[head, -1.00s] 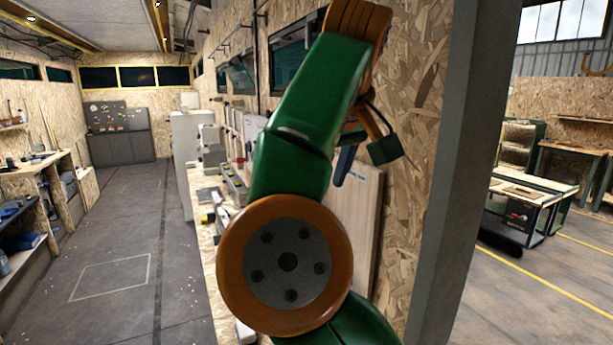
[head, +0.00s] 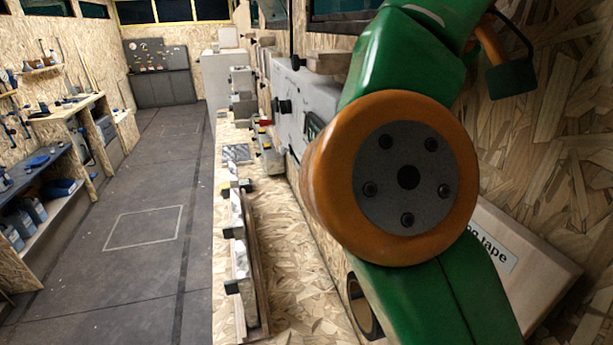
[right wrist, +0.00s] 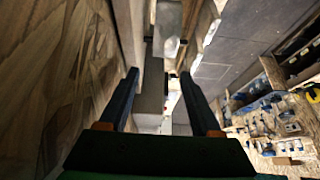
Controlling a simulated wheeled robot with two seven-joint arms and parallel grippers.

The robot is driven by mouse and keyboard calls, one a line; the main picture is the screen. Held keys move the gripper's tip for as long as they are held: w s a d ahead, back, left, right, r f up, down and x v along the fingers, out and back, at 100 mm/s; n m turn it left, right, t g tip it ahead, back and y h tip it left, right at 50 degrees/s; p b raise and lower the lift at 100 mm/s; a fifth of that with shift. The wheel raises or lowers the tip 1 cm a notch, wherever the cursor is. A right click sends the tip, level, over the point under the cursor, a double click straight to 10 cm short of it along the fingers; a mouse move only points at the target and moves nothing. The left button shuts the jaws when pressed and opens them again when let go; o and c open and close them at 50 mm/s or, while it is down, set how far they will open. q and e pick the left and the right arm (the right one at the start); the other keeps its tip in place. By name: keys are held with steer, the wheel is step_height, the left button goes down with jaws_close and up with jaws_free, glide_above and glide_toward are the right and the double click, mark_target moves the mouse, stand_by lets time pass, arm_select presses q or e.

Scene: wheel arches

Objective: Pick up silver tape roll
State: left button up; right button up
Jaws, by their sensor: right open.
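No roll that I can clearly call silver shows. In the head view a round, hollow thing like a tape roll (head: 354,292) is at the bottom, on the wooden worktop, mostly hidden behind my right arm. A pale board (head: 540,270) with a label ending in "tape" is to the right, behind the arm. My right gripper (right wrist: 158,72) shows in the right wrist view with its two dark fingers apart and nothing held between them. My left gripper is not in view.
The chipboard worktop (head: 290,260) runs along the wall, with long metal tools (head: 240,255) on its left edge and a grey machine (head: 294,108) behind. The wall is close on the right. The floor (head: 130,280) at left is open, with shelves (head: 50,175) beyond.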

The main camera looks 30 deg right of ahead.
steer(key=x, duration=1)
steer(key=shift+s+a+f, duration=0.3)
steer(key=shift+s+a, duration=0.05)
steer(key=shift+a, duration=0.05)
steer(key=shift+s+a+r, duration=0.15)
steer(key=shift+s+a, duration=0.1)
steer(key=c, duration=0.9)
steer(key=shift+r, duration=0.1)
